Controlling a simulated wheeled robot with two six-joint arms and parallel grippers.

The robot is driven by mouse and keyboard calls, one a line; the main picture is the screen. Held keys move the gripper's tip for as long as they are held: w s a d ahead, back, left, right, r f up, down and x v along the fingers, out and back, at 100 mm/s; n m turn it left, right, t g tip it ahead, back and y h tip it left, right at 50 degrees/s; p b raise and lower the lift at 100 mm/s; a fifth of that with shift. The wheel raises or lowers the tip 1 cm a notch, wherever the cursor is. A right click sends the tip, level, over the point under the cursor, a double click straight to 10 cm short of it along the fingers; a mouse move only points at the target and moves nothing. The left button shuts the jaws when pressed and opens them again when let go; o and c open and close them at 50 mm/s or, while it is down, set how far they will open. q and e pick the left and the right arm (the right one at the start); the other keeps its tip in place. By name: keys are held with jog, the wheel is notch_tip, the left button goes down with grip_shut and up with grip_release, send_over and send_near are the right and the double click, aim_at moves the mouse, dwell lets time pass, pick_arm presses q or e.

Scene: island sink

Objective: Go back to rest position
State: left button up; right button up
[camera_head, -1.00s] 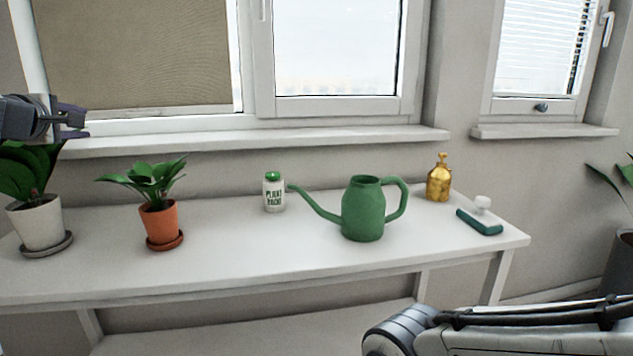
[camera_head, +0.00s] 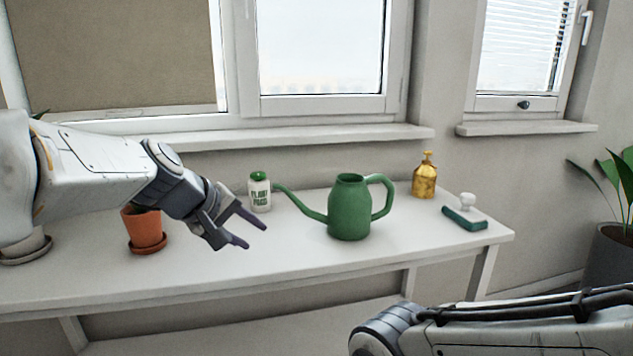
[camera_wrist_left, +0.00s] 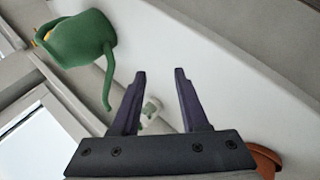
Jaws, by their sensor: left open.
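My left gripper (camera_head: 254,232) is open and empty in the head view. My left arm comes in from the left and covers part of the plants. My right arm shows at the bottom right of the head view, but its gripper is not visible.
A white table (camera_head: 300,254) holds a plant food bottle (camera_head: 260,194), a terracotta pot (camera_head: 144,230), a gold spray bottle (camera_head: 424,180) and a green-and-white brush (camera_head: 464,217). A white pot (camera_head: 28,246) is mostly hidden by my arm. A floor plant (camera_head: 615,250) stands at right.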

pick_arm(q)
jog(key=s+d+f+m+g, duration=0.2)
jog(key=s+d+f+m, duration=0.25)
jog(key=s, duration=0.25)
jog(key=s+d+f+m+g, duration=0.3)
jog(key=s+d+f, duration=0.15)
jog(key=s, duration=0.35)
jog(key=s+f+m+g+y, duration=0.1)
jog(key=s+f+m+y, duration=0.1)
jog(key=s+f+m, duration=0.35)
jog(key=s+f+m+g+y, duration=0.1)
jog(key=s+f+m+g, duration=0.1)
jog(key=s, duration=0.7)
notch_tip(320, 180, up, 34)
jog(key=a+p, duration=0.1)
jog(key=p, duration=3.3)
jog(key=shift+r+y, duration=0.25)
jog(key=shift+y, duration=0.05)
